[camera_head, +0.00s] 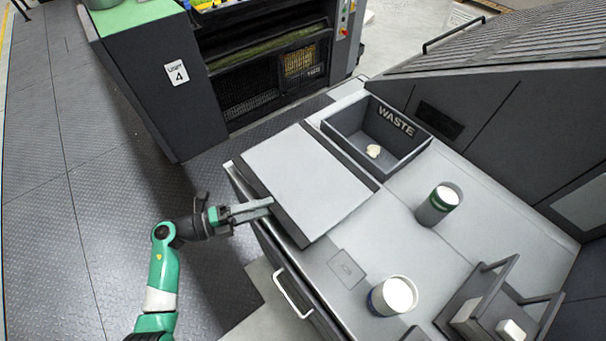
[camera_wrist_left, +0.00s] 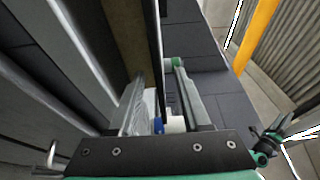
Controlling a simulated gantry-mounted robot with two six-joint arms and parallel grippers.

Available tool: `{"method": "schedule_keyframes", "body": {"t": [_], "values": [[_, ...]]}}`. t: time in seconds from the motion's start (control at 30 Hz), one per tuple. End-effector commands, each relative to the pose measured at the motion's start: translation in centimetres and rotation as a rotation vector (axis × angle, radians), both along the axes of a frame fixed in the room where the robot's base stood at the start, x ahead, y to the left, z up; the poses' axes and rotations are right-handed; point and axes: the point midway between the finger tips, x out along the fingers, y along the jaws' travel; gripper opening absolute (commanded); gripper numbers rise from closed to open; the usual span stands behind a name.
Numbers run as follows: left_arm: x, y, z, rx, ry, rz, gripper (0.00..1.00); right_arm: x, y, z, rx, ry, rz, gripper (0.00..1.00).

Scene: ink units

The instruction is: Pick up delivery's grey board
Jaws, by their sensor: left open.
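The grey board (camera_head: 305,180) is a flat, light slab with a darker edge, lying on the bench top beside the waste bin. My left gripper (camera_head: 262,207) is open at the board's lower-left edge, with its fingers pointing towards it. In the left wrist view the two parted fingers (camera_wrist_left: 158,100) show with a thin dark edge running up between them; I cannot tell whether they touch the board.
The open waste bin (camera_head: 353,157) holds a pale crumpled scrap. A drawer handle (camera_head: 289,294) juts from the bench front. Floor is clear at left.

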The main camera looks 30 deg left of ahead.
Motion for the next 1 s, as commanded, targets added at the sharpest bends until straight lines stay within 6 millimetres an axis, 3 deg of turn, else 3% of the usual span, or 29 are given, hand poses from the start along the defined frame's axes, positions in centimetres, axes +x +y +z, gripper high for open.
{"method": "schedule_keyframes", "body": {"t": [0.17,0.4,0.67,1.0], "values": [[2.1,-1.6,-0.3,-0.001,-0.001,-0.002,0.47,0.0,0.0,-0.8,0.000,0.000,0.000,0.50],[2.3,-1.7,-0.2,-0.001,-0.001,0.001,0.47,0.0,0.0,-0.7,0.000,0.000,0.000,0.50],[2.3,-1.7,-0.2,-0.001,-0.001,0.000,0.01,0.0,0.0,-0.7,0.000,0.000,0.000,0.50],[2.3,-1.7,-0.1,0.000,-0.002,0.000,0.00,0.0,0.0,-0.7,0.000,0.000,0.000,0.50]]}}
